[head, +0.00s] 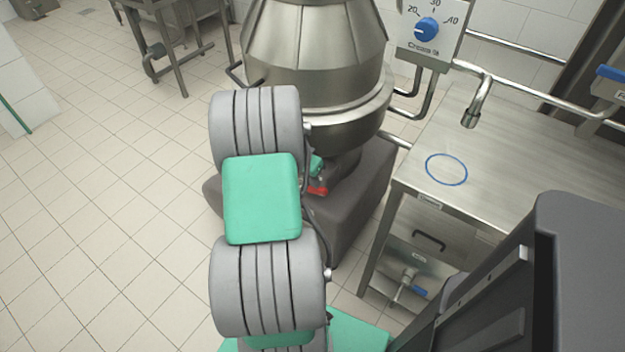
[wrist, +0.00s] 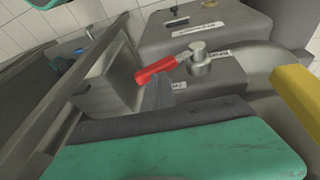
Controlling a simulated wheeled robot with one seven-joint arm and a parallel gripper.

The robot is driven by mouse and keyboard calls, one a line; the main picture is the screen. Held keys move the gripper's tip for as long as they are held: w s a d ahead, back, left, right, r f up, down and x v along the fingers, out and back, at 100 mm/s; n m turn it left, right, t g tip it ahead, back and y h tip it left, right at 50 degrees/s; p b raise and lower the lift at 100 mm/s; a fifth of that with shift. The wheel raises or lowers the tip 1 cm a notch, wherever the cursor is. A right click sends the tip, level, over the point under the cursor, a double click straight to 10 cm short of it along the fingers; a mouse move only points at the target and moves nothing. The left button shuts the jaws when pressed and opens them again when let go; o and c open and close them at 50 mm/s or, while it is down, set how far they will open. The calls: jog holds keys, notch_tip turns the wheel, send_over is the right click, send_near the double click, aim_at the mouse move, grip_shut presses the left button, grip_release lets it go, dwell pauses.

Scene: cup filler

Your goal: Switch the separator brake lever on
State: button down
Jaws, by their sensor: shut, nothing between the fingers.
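The separator brake lever has a red handle (wrist: 156,70) on a metal pivot (wrist: 198,56), on top of the grey machine base. In the wrist view the handle points left and slightly down from the pivot, towards a small label. The red handle (head: 318,190) also shows in the head view, low beside the separator (head: 315,60). My gripper (wrist: 158,88) is shut and empty, its grey fingers just below the handle in the wrist view. I cannot tell whether they touch it. In the head view my arm hides most of the gripper.
A yellow part (wrist: 298,94) stands at the right of the wrist view. A steel table (head: 510,150) with a tap and drawers stands right of the separator. Tiled floor is clear at left.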

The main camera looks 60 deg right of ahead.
jog(key=shift+s+a+f+t+b, duration=0.1)
jog(key=shift+s+f+t+b, duration=0.7)
jog(key=shift+t, duration=0.1)
notch_tip(320, 180, down, 8)
jog(key=s+m+t+h+b, duration=0.1)
jog(key=s+t+b, duration=0.1)
jog(key=t+b, duration=0.4)
jog(key=shift+s+a+t, duration=0.25)
jog(key=shift+s+t, duration=0.1)
jog(key=shift+t, duration=0.05)
jog(key=shift+f, duration=0.1)
jog(key=s+f+p+v, duration=0.1)
jog(key=p+v, duration=0.6)
jog(key=v, duration=0.3)
jog(key=shift+s+a+f+h, duration=0.2)
jog(key=shift+s+a+h, duration=0.05)
jog(key=shift+a+h, duration=0.05)
